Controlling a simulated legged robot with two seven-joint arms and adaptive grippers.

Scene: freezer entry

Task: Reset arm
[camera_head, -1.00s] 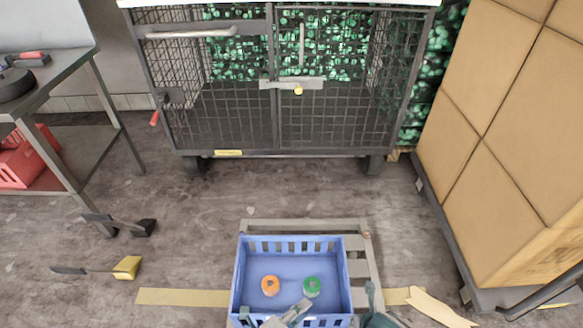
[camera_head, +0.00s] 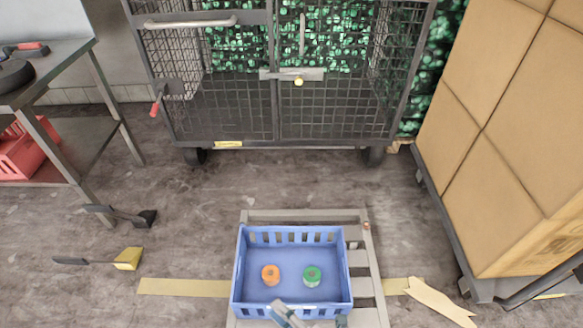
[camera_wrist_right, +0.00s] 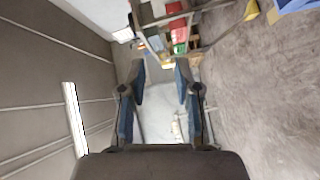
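The task names only my arm. My right gripper (camera_wrist_right: 160,72) is open in the right wrist view, its two blue-grey fingers apart with nothing between them. In the head view only a small part of it (camera_head: 287,313) shows at the bottom edge, over the front rim of the blue crate. The blue crate (camera_head: 240,275) sits on a slatted pallet (camera_head: 362,258) and holds an orange round item (camera_head: 270,275) and a green one (camera_head: 312,276). My left gripper is not seen in the head view.
A wire-mesh cage cart (camera_head: 235,115) stands behind the crate. Stacked cardboard boxes (camera_head: 500,150) are at right, a metal table (camera_head: 60,75) at left. A yellow-headed tool (camera_head: 127,259), a black-headed tool (camera_head: 145,218) and a flat wooden piece (camera_head: 438,302) lie on the floor.

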